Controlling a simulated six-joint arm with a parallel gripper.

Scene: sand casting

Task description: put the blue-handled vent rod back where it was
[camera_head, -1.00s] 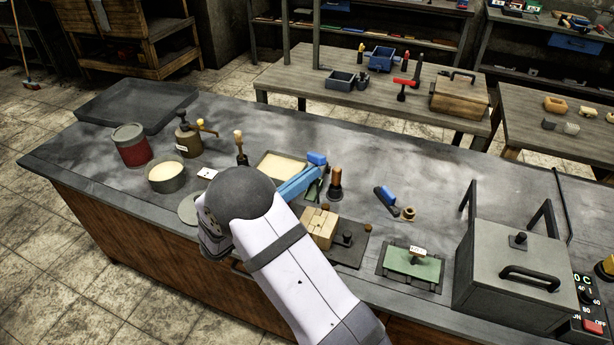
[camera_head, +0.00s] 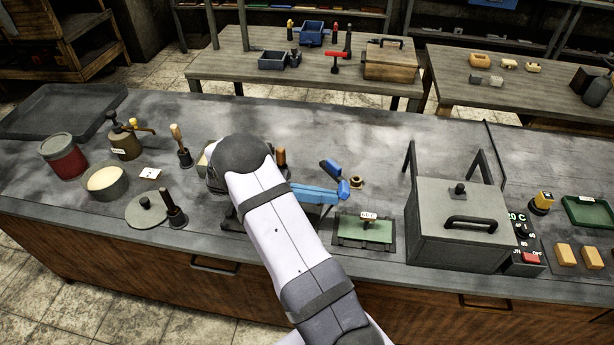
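A green block with a white tag (camera_head: 378,230) sits just in front. A grey lidded box furnace (camera_head: 455,225) with upright posts stands to the right. A brown-handled tool (camera_head: 281,157) stands near my arm. Tins, a sand bowl (camera_head: 107,180) and tools stand left.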

